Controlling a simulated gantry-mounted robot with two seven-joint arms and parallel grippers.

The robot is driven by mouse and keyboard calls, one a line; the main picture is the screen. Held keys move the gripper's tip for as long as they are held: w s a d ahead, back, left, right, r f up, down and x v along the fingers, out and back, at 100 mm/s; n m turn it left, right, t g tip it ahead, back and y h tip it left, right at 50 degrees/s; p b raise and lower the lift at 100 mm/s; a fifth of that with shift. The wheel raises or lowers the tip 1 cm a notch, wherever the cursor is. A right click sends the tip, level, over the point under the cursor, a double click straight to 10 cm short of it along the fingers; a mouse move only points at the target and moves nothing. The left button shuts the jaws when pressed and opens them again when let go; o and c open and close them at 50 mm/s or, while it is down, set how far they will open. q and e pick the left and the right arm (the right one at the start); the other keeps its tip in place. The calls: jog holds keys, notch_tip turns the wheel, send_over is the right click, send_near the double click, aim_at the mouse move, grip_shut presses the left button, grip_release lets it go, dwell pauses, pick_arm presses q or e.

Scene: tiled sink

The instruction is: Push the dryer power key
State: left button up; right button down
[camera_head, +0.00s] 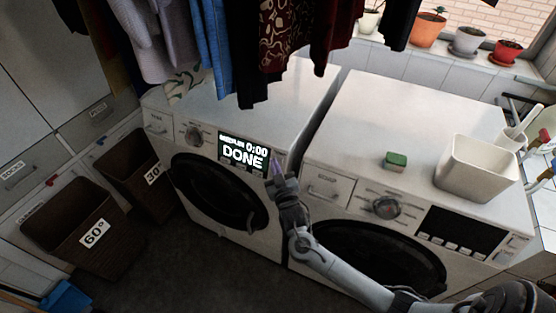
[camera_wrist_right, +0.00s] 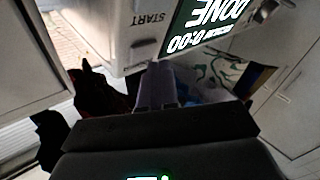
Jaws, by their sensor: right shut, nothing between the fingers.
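The left machine (camera_head: 290,105) has a lit display (camera_head: 243,154) reading DONE and 0:00. The right machine (camera_head: 375,110) has a dark display panel (camera_head: 460,230) with small buttons along its lower edge. My right gripper (camera_head: 277,167) is shut and empty, at the right end of the left machine's panel, beside the display. No power key marking is readable. My left gripper is not in view.
Clothes (camera_head: 265,50) hang over the left machine. A green sponge (camera_head: 396,160) and a white bin (camera_head: 478,168) stand on the right machine. Brown baskets (camera_head: 75,235) stand at the left. My right arm crosses in front of the right machine.

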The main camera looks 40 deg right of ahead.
jog(key=shift+d, duration=0.1)
dwell(0.3)
jog(key=shift+w+d+f, duration=0.1)
jog(key=shift+w+d, duration=0.05)
jog(key=shift+d, duration=0.25)
dwell(0.5)
jog(key=shift+a+p, duration=0.4)
jog(key=shift+a, duration=0.1)
jog(key=shift+s+a+r, duration=0.1)
jog(key=shift+s+r, duration=0.1)
jog(key=a+p, duration=0.1)
jog(key=s+a+r+p, duration=0.1)
jog(key=a, duration=0.1)
jog(key=s+a+p, duration=0.1)
jog(key=a, duration=0.1)
jog(key=shift+r+p, duration=0.4)
